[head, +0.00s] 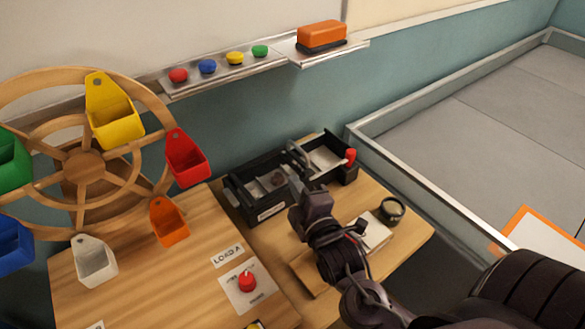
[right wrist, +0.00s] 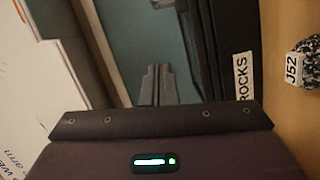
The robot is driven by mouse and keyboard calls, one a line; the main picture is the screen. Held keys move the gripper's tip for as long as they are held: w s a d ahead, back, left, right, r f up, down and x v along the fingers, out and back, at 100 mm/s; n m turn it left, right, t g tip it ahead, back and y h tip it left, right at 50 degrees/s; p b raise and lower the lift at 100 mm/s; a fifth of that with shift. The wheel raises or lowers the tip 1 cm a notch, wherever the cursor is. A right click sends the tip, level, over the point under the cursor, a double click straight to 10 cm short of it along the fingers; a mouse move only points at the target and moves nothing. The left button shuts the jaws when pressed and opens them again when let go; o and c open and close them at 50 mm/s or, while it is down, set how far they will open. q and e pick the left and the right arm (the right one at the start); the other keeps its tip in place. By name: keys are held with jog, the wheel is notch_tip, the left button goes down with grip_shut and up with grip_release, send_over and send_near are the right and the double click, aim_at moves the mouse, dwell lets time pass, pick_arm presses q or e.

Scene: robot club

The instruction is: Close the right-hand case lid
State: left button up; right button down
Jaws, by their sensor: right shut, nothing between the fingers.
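A black case with a white front label (head: 258,197) stands at the back of the wooden table, with a dark lump inside it. A second dark open box with a pale interior (head: 326,160) adjoins it on the right. A grey bar shows between them; I cannot tell whether it is a lid edge or a handle. My right gripper (head: 297,185) is at the front of the cases, shut and empty. In the right wrist view its fingertips (right wrist: 158,70) point at a teal-grey surface, beside a black edge labelled ROCKS (right wrist: 243,78). Contact is unclear. My left gripper is out of view.
A wheel with coloured bins (head: 85,165) stands at left. A panel with a red knob (head: 246,282) lies on the table. A small dark round container (head: 391,208) is right of my arm. A speckled block marked J52 (right wrist: 303,62) shows in the wrist view. A wall ledge is behind.

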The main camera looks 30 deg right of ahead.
aim_at(295, 168)
jog(key=w, duration=0.6)
jog(key=w+d, duration=0.1)
jog(key=w, duration=0.2)
jog(key=shift+w+d+f+p, duration=0.1)
jog(key=shift+w+p, duration=0.15)
jog(key=shift+p, duration=0.15)
jog(key=shift+d+f, duration=0.15)
jog(key=shift+d, duration=0.5)
jog(key=shift+d+f, duration=0.15)
jog(key=shift+d, duration=0.45)
jog(key=shift+d+f, duration=0.2)
jog(key=shift+d, duration=0.4)
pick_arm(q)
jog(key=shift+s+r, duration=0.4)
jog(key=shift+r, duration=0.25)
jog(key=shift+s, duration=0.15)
